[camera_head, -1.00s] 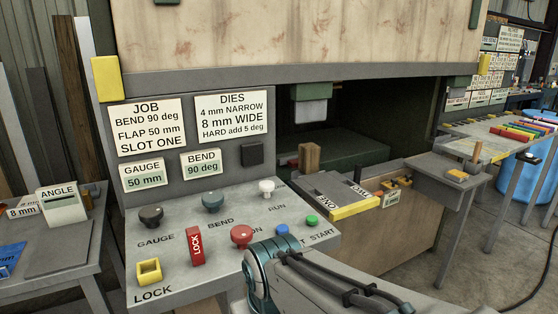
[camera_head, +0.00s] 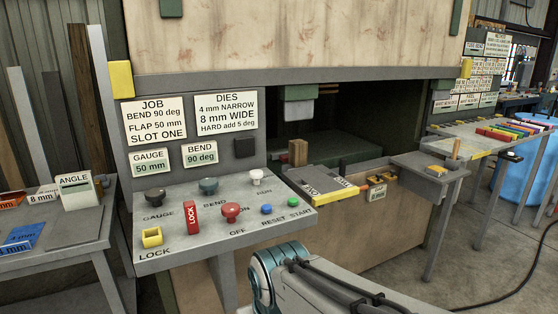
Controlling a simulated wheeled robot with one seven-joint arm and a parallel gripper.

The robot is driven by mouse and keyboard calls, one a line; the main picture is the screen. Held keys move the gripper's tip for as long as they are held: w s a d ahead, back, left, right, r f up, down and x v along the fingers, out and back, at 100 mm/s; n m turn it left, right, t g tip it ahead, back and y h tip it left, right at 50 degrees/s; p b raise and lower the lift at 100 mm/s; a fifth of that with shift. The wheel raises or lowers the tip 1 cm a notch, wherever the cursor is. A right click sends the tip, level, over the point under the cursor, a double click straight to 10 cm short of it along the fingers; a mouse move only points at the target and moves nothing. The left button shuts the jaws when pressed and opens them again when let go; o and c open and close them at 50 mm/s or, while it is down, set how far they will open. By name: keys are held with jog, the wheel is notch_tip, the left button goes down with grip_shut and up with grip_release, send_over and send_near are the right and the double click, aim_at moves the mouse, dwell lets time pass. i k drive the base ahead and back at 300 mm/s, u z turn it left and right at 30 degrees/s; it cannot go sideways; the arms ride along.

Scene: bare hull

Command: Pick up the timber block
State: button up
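A brown upright wooden block (camera_head: 298,152), which looks like the timber block, stands at the back edge of the slotted plate (camera_head: 312,182) in the machine's opening. Its lower end is partly hidden by the plate. My arm reaches in from the bottom edge of the view, below and in front of the control panel. Only its teal joint and grey links with black cables show. My gripper is out of view, so its fingers and anything in them cannot be seen.
The control panel (camera_head: 180,245) with knobs, a red lock lever (camera_head: 191,218) and buttons juts out left of the block. A small side table (camera_head: 432,168) stands to the right. The machine's upper body overhangs the opening.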

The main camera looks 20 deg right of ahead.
aim_at(298, 148)
jog(key=z, duration=0.65)
jog(key=i, duration=0.25)
jog(key=z, duration=1)
jog(key=i, duration=1.85)
jog(key=u, duration=1.1)
jog(key=i, duration=0.55)
jog(key=u, duration=0.65)
